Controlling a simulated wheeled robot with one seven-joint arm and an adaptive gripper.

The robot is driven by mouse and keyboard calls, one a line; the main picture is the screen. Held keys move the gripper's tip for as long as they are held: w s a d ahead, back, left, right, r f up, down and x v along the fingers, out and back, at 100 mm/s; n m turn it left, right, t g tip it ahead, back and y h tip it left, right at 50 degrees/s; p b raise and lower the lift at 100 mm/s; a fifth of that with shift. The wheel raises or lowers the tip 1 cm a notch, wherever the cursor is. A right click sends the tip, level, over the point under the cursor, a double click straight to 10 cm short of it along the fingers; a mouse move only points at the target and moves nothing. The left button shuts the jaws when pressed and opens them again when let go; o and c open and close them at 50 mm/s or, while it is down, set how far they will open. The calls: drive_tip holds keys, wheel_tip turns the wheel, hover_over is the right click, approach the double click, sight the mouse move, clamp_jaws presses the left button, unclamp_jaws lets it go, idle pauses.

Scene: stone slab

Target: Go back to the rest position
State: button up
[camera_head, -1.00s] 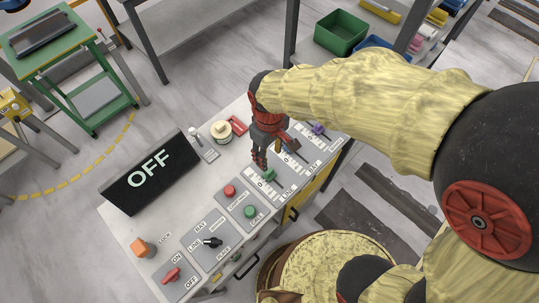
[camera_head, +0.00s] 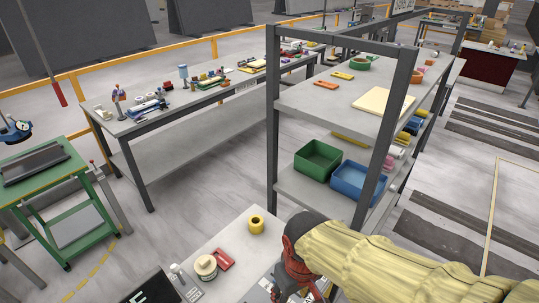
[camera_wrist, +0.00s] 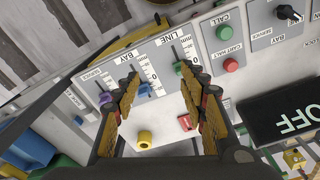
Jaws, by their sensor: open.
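My gripper (camera_wrist: 158,78) is open and empty in the wrist view, its two fingers apart above the control desk. Below and between the fingers is the slider panel, with a blue knob (camera_wrist: 145,90) and a green knob (camera_wrist: 178,66). A purple knob (camera_wrist: 105,97) lies left of the left finger. In the head view my gripper (camera_head: 293,275) is at the bottom edge, partly hidden by my yellow arm. The control desk (camera_head: 232,287) is partly cut off there.
On the desk are a yellow roll (camera_head: 256,224), a cream roll (camera_head: 206,267), a red block (camera_head: 223,259) and a dark OFF display (camera_wrist: 290,112). A grey shelf (camera_head: 300,99) with a green bin (camera_head: 318,160) and a blue bin (camera_head: 360,181) stands behind. A green cart (camera_head: 52,190) is at left.

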drive_tip(key=s+d+r+m+t+b, duration=0.2)
drive_tip(key=d+r+m+t, duration=0.2)
drive_tip(key=d+r, duration=0.5)
drive_tip(key=d+m, duration=0.1)
drive_tip(key=d, duration=0.3)
drive_tip(key=shift+s+d+r+m+t, duration=0.25)
drive_tip(key=shift+s+r+m+t, duration=0.05)
drive_tip(key=shift+s+r, duration=0.05)
